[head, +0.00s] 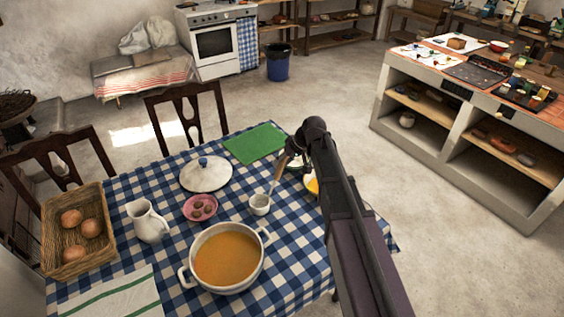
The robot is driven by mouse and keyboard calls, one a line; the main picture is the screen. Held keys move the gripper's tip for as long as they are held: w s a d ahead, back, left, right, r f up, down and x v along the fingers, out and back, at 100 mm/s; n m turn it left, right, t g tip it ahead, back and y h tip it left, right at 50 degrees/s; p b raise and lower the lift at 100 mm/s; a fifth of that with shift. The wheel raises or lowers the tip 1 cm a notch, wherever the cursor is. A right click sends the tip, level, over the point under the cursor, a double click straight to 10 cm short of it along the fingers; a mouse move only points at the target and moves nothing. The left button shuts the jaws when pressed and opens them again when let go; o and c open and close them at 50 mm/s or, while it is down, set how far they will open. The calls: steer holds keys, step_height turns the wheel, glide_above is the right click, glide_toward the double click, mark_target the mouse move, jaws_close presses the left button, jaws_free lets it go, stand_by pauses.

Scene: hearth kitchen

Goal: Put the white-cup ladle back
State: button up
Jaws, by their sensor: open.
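The white two-handled pot (227,288) of orange soup stands at the front of the table. Its probable lid (206,175), white with a blue knob, lies farther back. My arm hides part of the table's right side.
A pink bowl (200,208), white jug (149,222) and basket of rolls (48,230) stand left of the ladle. A green mat (254,143) lies behind. A bowl with yellow contents (312,186) is partly hidden by my arm. Chairs stand along the far side.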

steer(key=p+v, duration=0.9)
steer(key=v, duration=0.2)
steer(key=shift+d+r+p, duration=0.2)
steer(key=shift+r+p, duration=0.15)
stand_by(0.6)
steer(key=s+d+f+m+h, duration=0.1)
steer(key=s+d+m+h, duration=0.2)
steer(key=s+d, duration=0.4)
steer(key=s+d+f+m+g+h, duration=0.1)
steer(key=s+d+f+m+h, duration=0.1)
steer(key=s+d, duration=0.5)
steer(key=s+m+h, duration=0.1)
steer(key=s, duration=0.5)
steer(key=shift+s+d, duration=0.35)
steer(key=shift+s, duration=0.05)
